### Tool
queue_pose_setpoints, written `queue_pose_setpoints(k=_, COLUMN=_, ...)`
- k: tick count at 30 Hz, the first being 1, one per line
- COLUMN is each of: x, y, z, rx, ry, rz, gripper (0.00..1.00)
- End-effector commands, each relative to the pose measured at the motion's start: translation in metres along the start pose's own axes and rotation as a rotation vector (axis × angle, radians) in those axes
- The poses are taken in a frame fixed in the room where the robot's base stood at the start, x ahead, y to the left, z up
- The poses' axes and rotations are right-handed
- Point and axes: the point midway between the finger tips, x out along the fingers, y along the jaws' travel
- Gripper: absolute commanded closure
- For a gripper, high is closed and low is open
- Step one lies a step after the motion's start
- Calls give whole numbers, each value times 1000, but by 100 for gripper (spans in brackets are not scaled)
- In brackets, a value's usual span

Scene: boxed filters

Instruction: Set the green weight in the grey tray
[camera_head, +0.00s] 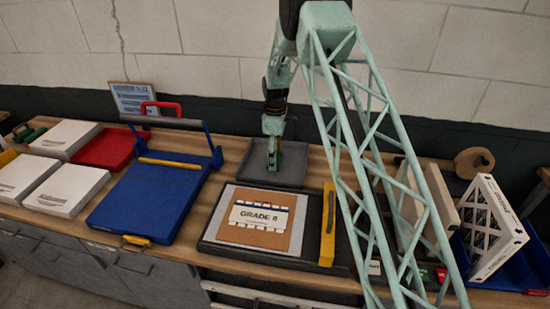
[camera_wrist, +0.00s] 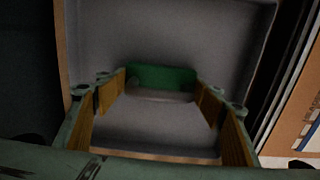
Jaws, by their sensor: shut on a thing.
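The grey tray (camera_head: 298,183) sits on the wooden bench near the wall, and its floor fills most of the wrist view (camera_wrist: 150,135). My gripper (camera_head: 273,158) points down over the tray's inside. In the wrist view its yellow-padded fingers (camera_wrist: 160,84) are shut on the green weight (camera_wrist: 160,74), one at each end of it. The weight is inside the tray's outline. It shows only as a small dark green patch in the head view (camera_head: 274,163), mostly hidden by the gripper. I cannot tell whether its underside touches the tray floor.
A dark board with a "GRADE 8" card (camera_head: 262,217) and a yellow bar (camera_head: 328,225) lies just in front of the tray. A blue stand (camera_head: 150,200) is at its left, with a red tray (camera_head: 105,148) and white boxes (camera_head: 67,188) beyond. A white-framed filter (camera_head: 490,228) stands far right.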

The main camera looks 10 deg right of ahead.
Motion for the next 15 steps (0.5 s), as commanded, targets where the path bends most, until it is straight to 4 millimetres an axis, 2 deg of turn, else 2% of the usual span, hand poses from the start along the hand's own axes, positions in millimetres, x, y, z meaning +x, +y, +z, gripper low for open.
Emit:
queue_pose_setpoints(k=1, x=0, y=0, z=0, rx=0, ry=0, rz=0, gripper=36)
queue_pose_setpoints(k=5, x=0, y=0, z=0, rx=0, ry=0, rz=0, gripper=24)
queue_pose_setpoints(k=15, x=0, y=0, z=0, rx=0, ry=0, rz=0, gripper=24)
